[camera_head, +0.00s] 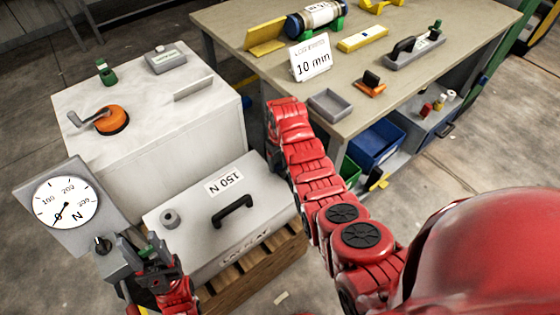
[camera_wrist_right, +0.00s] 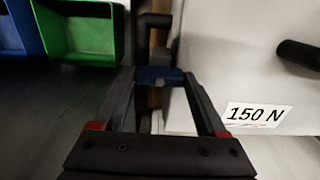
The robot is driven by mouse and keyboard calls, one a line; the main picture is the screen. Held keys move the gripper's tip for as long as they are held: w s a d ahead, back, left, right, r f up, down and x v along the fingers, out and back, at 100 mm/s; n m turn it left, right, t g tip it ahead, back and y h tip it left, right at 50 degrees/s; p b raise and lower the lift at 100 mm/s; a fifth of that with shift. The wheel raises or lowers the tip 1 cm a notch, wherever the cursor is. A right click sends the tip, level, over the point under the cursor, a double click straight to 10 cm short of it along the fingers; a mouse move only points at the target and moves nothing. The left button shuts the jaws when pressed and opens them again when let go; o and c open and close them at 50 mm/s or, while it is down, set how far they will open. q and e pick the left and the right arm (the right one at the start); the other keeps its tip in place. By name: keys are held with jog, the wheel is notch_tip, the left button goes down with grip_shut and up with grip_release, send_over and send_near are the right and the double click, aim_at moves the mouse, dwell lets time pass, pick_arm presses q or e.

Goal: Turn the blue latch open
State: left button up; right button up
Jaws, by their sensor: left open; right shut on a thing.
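The blue latch (camera_wrist_right: 152,74) shows in the right wrist view, at the side of the grey case labelled 150 N. My right gripper (camera_wrist_right: 160,82) is shut on it, one dark finger on each side. In the head view the latch and my right gripper are hidden; only my red right arm shows, reaching beside the case (camera_head: 185,245). My left gripper (camera_head: 148,252) is open, at the lower left of the head view, close to the case's left side and below the dial gauge (camera_head: 66,202).
The case has a black handle (camera_head: 232,211) and rests on a wooden pallet (camera_head: 262,262). A white block (camera_head: 165,125) with an orange knob (camera_head: 112,120) stands behind. The workbench (camera_head: 385,95) is at the back right, with blue (camera_head: 375,145) and green bins (camera_wrist_right: 90,30) below.

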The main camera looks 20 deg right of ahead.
jog(key=shift+c, duration=1.1)
jog(key=shift+m, duration=0.3)
jog(key=m, duration=0.3)
jog(key=shift+m+p, duration=0.3)
jog(key=m, duration=0.4)
jog(key=shift+m+p, duration=0.3)
jog(key=shift+p, duration=0.1)
jog(key=m+p, duration=0.1)
jog(key=m, duration=0.4)
jog(key=shift+m+p, duration=0.5)
jog(key=shift+m, duration=1.5)
